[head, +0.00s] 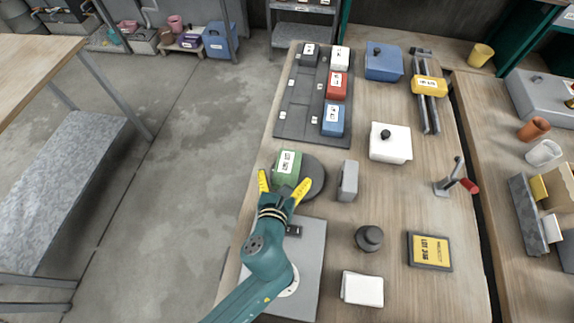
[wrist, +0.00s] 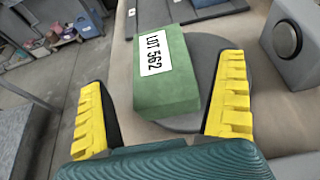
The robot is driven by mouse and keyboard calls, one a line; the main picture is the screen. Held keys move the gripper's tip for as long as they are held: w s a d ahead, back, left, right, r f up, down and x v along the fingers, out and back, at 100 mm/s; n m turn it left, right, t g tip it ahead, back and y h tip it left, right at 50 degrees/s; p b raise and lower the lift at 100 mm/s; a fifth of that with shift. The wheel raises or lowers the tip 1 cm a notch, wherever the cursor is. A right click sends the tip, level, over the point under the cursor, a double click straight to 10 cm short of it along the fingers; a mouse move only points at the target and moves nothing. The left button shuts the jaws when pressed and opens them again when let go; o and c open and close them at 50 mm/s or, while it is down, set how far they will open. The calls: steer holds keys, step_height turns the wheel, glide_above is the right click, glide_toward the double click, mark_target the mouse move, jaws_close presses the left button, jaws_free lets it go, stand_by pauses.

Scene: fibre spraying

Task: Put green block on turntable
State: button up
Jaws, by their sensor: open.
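The green block (head: 287,167) carries a white label and rests on the dark round turntable (head: 313,178), towards its left side. In the wrist view the green block (wrist: 166,83) shows the label "LOT 562", and the grey turntable disc (wrist: 206,60) shows behind it and to its right. My gripper (head: 285,186) is open, with its yellow fingers apart on either side of the block's near end.
A grey box-shaped device (head: 348,181) stands just right of the turntable. A dark tray (head: 302,105) behind holds red, blue, white and dark blocks. A white box (head: 390,143), a dark round knob (head: 369,238) and a framed yellow sign (head: 430,251) stand further right.

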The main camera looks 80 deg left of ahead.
steer(key=v, duration=0.6)
steer(key=shift+s+d+r+p, duration=0.2)
steer(key=shift+d+r+p, duration=0.05)
steer(key=shift+p, duration=0.1)
steer(key=shift+w+r, duration=0.1)
steer(key=w+d+r+m+t, duration=0.4)
steer(key=d+r+m+t, duration=0.1)
steer(key=r, duration=0.5)
steer(key=w+d+r+m+t, duration=0.4)
steer(key=r+m+t, duration=0.1)
steer(key=r, duration=0.5)
steer(key=w+d+r+m+t, duration=0.4)
steer(key=d+r+m+t, duration=0.15)
steer(key=r, duration=0.45)
steer(key=w+d+r+m+h, duration=0.2)
steer(key=d+m, duration=0.4)
steer(key=m, duration=0.5)
steer(key=w+d+r+m+h, duration=0.2)
steer(key=d+r+m+h, duration=0.2)
steer(key=m, duration=0.7)
steer(key=w+d+r+m+h, duration=0.2)
steer(key=d+r+m+h, duration=0.2)
steer(key=d+m, duration=0.5)
steer(key=m+t+h, duration=0.1)
steer(key=m+h, duration=0.1)
steer(key=shift+m+h, duration=0.35)
steer(key=shift+h, duration=0.05)
